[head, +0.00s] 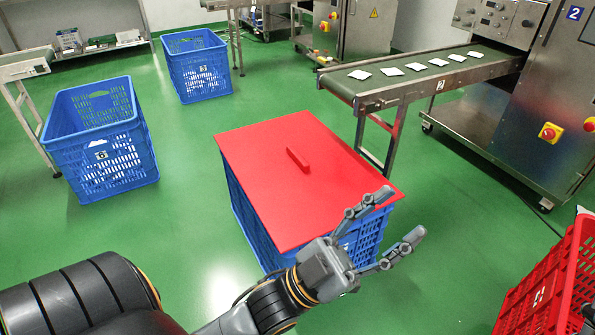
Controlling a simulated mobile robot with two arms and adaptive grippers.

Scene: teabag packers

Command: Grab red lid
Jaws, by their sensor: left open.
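The red lid (260,165) lies on top of a blue crate (243,214) in the middle of the head view. It is a flat red panel with a small raised bar handle (298,159) near its centre. My left gripper (403,216) is at the lid's near right corner, with its fingers spread open and nothing between them. One finger overlaps the lid's corner in the picture; I cannot tell whether it touches. The gripper and wrist hide part of the crate's near side.
Two blue crates stand at the left, one nearer (100,145) and one farther (197,65). A conveyor (400,85) carrying several white teabag packets stands behind right, beside a steel machine (560,110). A red crate (548,280) is at the lower right. Green floor is clear left of the lid.

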